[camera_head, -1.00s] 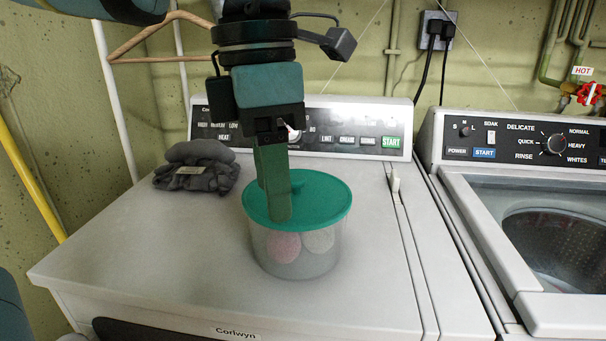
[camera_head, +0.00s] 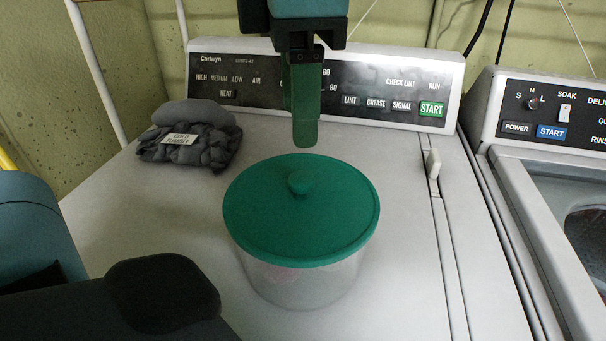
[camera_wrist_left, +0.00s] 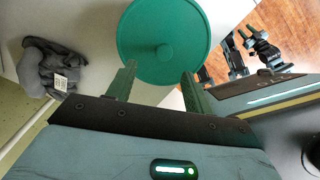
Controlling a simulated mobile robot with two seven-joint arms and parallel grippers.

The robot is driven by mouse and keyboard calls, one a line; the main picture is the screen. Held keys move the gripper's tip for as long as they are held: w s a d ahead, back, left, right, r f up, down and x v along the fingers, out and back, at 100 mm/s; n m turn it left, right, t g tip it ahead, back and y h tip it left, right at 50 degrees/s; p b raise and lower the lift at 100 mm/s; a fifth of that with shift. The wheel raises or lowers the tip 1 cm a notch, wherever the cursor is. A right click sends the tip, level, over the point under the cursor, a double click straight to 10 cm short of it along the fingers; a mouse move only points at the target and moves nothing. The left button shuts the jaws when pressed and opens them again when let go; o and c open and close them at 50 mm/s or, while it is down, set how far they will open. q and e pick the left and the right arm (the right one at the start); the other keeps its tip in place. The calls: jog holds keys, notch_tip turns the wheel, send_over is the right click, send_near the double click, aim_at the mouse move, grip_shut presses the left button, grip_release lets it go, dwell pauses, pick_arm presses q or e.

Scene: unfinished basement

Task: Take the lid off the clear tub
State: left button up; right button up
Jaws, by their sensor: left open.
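The clear tub (camera_head: 300,284) stands upright on the white machine's top, with faint pinkish contents showing through its wall. Its round green lid (camera_head: 340,215) sits on the rim, with a small knob (camera_head: 300,183) in the middle. The lid and knob also show in the left wrist view (camera_wrist_left: 185,25). My left gripper (camera_head: 304,142) points down, open and empty, apart from the lid and above its far side. In the left wrist view its two fingers (camera_wrist_left: 159,72) are spread, with the knob between and beyond their tips. Small green-tipped black parts there look like my right gripper (camera_wrist_left: 237,45); its opening is unclear.
A folded dark grey cloth (camera_head: 190,135) with a label lies left of the tub. A control panel (camera_head: 390,90) rises behind it. A second machine (camera_head: 540,130) with an opening stands at right.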

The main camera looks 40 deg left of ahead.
aim_at(302, 178)
pick_arm(q)
jog(key=shift+f, duration=1.2)
jog(key=shift+s+d+f, duration=0.1)
jog(key=shift+d+f, duration=0.05)
jog(key=shift+f, duration=1.15)
jog(key=shift+s+d+f, duration=0.1)
jog(key=shift+d+f, duration=0.05)
jog(key=shift+f, duration=1.15)
jog(key=shift+c, duration=0.2)
jog(key=c, duration=1)
jog(key=shift+r, duration=0.15)
